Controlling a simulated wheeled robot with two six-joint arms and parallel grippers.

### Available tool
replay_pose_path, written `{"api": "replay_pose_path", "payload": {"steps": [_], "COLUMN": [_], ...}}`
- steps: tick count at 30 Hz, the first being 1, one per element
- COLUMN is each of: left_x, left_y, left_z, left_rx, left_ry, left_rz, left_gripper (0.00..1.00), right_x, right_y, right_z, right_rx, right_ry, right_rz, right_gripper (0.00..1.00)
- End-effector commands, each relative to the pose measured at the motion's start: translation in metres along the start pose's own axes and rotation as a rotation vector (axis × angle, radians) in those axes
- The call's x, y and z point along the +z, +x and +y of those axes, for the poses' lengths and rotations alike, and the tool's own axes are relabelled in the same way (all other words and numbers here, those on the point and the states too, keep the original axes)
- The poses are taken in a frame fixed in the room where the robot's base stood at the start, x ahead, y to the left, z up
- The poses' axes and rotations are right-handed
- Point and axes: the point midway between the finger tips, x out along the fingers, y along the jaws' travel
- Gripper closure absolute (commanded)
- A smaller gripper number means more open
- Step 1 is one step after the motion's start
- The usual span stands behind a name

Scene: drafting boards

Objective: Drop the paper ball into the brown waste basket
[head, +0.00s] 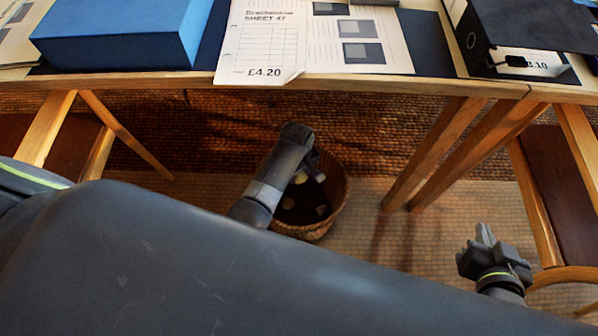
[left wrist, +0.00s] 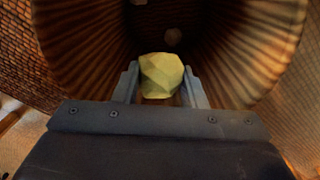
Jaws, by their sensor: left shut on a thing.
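The paper ball (left wrist: 160,76) is pale yellow and crumpled. In the left wrist view it sits between the two fingers of my left gripper (left wrist: 160,88), which is shut on it. The brown waste basket (left wrist: 262,40) has ribbed walls around the ball, and its dark inside shows beyond. In the head view the basket (head: 336,203) stands on the floor under the table's edge, and my left gripper (head: 314,172) is over its opening, partly hidden by its own wrist. My right gripper (head: 484,240) is at the lower right, away from the basket; its finger gap is unclear.
Pale scraps (head: 322,210) lie inside the basket. The wooden table (head: 400,86) crosses above, with a blue box (head: 120,35), printed sheets (head: 262,50) and a black binder (head: 530,25). Wooden legs (head: 440,150) stand right of the basket. Floor between basket and right gripper is clear.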

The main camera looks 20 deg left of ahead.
Motion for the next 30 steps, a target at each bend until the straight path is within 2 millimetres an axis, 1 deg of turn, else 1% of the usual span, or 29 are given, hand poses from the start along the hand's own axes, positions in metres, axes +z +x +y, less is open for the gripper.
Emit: {"api": "replay_pose_path", "payload": {"steps": [3, 9, 15, 23, 24, 29, 30], "left_x": [0.000, 0.000, 0.000, 0.000, 0.000, 0.000, 0.000], "left_y": [0.004, 0.007, 0.008, 0.008, 0.008, 0.008, 0.008], "left_z": [0.000, 0.000, 0.000, 0.000, 0.000, 0.000, 0.000], "left_rx": [0.000, 0.000, 0.000, 0.000, 0.000, 0.000, 0.000], "left_ry": [0.000, 0.000, 0.000, 0.000, 0.000, 0.000, 0.000], "left_rz": [0.000, 0.000, 0.000, 0.000, 0.000, 0.000, 0.000], "left_gripper": [0.83, 0.83, 0.83, 0.83, 0.60, 0.39, 0.37], "right_x": [-0.017, -0.039, -0.048, -0.049, -0.049, -0.049, -0.049], "right_y": [0.001, -0.001, -0.003, -0.003, -0.003, -0.003, -0.003], "right_z": [0.001, 0.001, 0.001, 0.001, 0.001, 0.001, 0.001], "right_rx": [0.005, 0.012, 0.014, 0.014, 0.014, 0.014, 0.014], "right_ry": [-0.011, -0.026, -0.032, -0.032, -0.032, -0.032, -0.032], "right_rz": [0.090, 0.201, 0.248, 0.253, 0.252, 0.252, 0.252], "right_gripper": [1.00, 1.00, 1.00, 1.00, 1.00, 1.00, 1.00]}}
